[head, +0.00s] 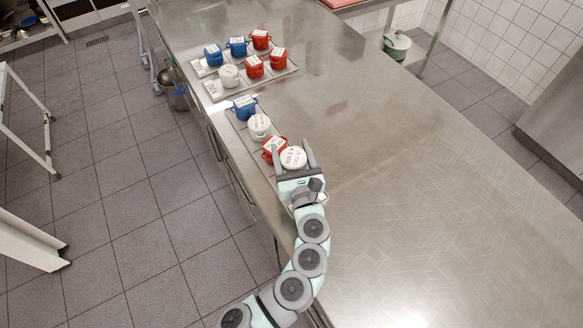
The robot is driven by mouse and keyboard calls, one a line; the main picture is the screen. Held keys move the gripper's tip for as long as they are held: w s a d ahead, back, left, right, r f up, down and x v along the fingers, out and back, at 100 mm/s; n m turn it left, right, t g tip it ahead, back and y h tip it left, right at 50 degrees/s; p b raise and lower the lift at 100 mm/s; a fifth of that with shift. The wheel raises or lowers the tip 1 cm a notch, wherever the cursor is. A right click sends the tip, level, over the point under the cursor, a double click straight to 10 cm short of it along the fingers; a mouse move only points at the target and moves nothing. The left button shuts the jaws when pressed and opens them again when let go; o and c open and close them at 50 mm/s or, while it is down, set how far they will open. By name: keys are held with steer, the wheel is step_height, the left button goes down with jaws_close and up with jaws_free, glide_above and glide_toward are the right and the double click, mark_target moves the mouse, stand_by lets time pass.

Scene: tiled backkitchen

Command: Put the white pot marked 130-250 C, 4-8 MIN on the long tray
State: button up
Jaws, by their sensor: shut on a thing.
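My gripper (294,160) is shut on a white pot (293,157) with a marked lid, one finger on each side. The marking is too small to read. The pot is at the near end of a grey tray (238,124) that runs along the left edge of the steel counter and looks like the longest one. I cannot tell whether the pot touches the tray or hangs above it. A red pot (270,152), another white pot (259,124) and a blue pot (244,107) stand on this tray. The held pot is close beside the red one.
Farther back, one tray (213,92) holds a white pot (229,75) and two red pots. Another tray (199,70) behind it holds two blue pots and a red pot. The counter (430,190) is clear on the right.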

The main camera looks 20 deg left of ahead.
steer(key=shift+d+f+b, duration=0.1)
steer(key=shift+f+b, duration=0.65)
steer(key=shift+f, duration=2.3)
steer(key=shift+f, duration=0.1)
steer(key=shift+f, duration=0.15)
steer(key=o, duration=1.7)
